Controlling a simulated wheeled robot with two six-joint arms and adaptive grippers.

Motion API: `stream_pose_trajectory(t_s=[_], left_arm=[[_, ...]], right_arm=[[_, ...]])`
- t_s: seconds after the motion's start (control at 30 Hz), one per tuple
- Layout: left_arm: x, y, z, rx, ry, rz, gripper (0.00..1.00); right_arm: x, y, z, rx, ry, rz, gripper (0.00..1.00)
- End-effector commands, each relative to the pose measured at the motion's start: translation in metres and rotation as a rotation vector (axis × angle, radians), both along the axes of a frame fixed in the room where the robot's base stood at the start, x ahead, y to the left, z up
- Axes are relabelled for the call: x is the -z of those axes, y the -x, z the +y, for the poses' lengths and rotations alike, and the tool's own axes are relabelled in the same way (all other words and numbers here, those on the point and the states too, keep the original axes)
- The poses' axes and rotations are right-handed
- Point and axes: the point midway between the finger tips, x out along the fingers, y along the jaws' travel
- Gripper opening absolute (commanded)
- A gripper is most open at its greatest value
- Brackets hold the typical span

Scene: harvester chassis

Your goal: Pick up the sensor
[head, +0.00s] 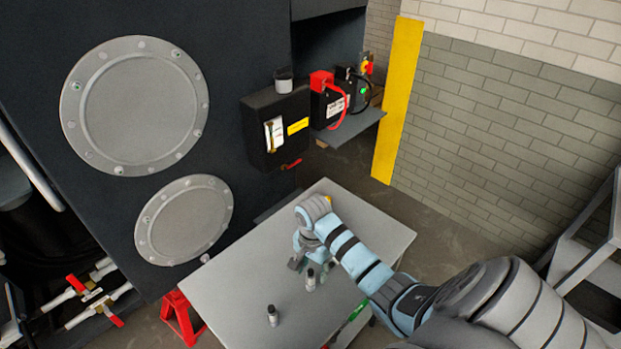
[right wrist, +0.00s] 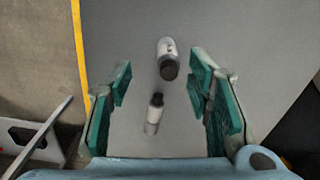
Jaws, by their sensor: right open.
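One (head: 310,282) is just below my right gripper (head: 312,262) in the head view, and the other (head: 272,318) is nearer the front edge. In the right wrist view, one cylinder (right wrist: 167,52) is ahead near the fingertips and another (right wrist: 154,116) shows between the fingers. My right gripper (right wrist: 160,82) is open and holds nothing, with its green-padded fingers on either side. My left gripper is out of view.
A green-handled item (head: 354,314) is at the table's right edge, partly hidden by my arm. A black box (head: 275,127) and a shelf (head: 352,131) with devices are on the dark chassis behind. A red stand (head: 180,318) is left of the table. The table's left part is clear.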

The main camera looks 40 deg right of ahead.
Motion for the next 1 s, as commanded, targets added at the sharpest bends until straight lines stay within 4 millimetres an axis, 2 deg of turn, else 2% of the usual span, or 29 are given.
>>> stream_pose_trajectory(t_s=[0.03,0.23,0.4,0.5,0.67,0.77,0.97,1.0], left_arm=[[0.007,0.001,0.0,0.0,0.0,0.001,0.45],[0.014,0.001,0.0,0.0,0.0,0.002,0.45],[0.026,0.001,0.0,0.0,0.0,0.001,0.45],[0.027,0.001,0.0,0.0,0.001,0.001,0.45],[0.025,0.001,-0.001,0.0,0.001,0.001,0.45],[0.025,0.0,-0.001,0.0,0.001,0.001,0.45],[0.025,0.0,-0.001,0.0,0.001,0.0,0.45],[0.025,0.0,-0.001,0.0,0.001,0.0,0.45]], right_arm=[[0.015,0.001,0.0,0.001,-0.001,0.002,0.46],[0.043,-0.003,0.0,-0.002,0.0,0.0,0.46],[0.077,-0.008,0.0,-0.003,0.0,0.001,0.46],[0.084,-0.008,0.0,-0.004,0.001,-0.001,0.46],[0.083,-0.008,0.0,-0.004,0.001,-0.002,0.46],[0.082,-0.008,-0.001,-0.004,0.001,-0.002,0.33],[0.082,-0.008,-0.001,-0.004,0.001,-0.002,0.01],[0.082,-0.008,-0.001,-0.004,0.001,-0.002,0.0]])
